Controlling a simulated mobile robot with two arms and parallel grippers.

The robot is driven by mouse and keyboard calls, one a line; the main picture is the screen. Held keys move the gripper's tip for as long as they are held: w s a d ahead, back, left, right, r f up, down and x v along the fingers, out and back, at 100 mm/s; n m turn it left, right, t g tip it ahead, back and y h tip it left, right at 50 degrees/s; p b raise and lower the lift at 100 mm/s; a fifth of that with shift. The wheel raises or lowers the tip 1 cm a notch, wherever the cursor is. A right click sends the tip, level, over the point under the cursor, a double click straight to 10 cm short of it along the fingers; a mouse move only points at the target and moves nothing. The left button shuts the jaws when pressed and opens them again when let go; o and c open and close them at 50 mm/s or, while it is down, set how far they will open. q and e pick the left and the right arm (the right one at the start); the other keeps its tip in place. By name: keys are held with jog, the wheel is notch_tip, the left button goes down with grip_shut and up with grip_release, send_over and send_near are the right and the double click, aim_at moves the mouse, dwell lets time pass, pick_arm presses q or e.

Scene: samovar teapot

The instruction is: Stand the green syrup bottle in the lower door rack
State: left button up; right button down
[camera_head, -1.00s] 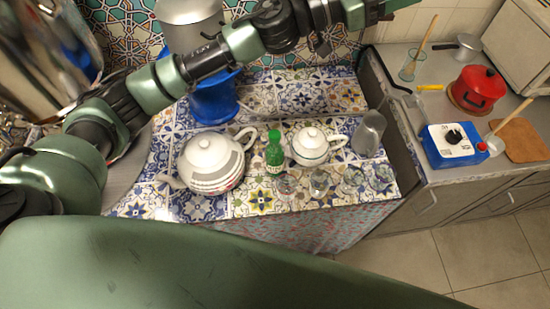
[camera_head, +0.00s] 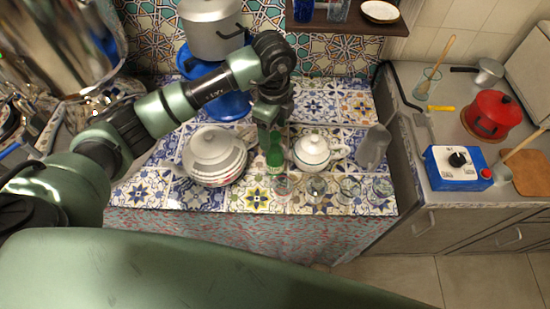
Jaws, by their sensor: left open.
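The green syrup bottle (camera_head: 275,160) stands upright on the patterned tile counter, between a large white teapot and a smaller white pot. My left gripper (camera_head: 267,128) points down at the bottle's upper part, open, and hides its cap. I cannot tell whether the fingers stand around the neck or just in front of it. The lower door rack is not in view. My right gripper is not in view.
The large white teapot (camera_head: 212,146) is close on the left, the smaller white pot (camera_head: 312,150) close on the right. Clear glasses (camera_head: 348,190) stand along the front edge. A grey metal cup (camera_head: 373,147) stands at the right. A red pot (camera_head: 492,114) is on the far-right counter.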

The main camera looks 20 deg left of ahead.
aim_at(276, 144)
pick_arm(q)
jog(key=shift+f+p, duration=0.4)
jog(key=shift+f, duration=0.55)
jog(key=f, duration=0.1)
jog(key=f+p, duration=0.1)
jog(key=f, duration=0.1)
jog(key=f+p, duration=0.1)
jog(key=shift+w+d+f, duration=0.2)
jog(key=shift+w, duration=0.1)
jog(key=shift+f, duration=0.25)
jog(key=shift+r, duration=0.1)
grip_shut()
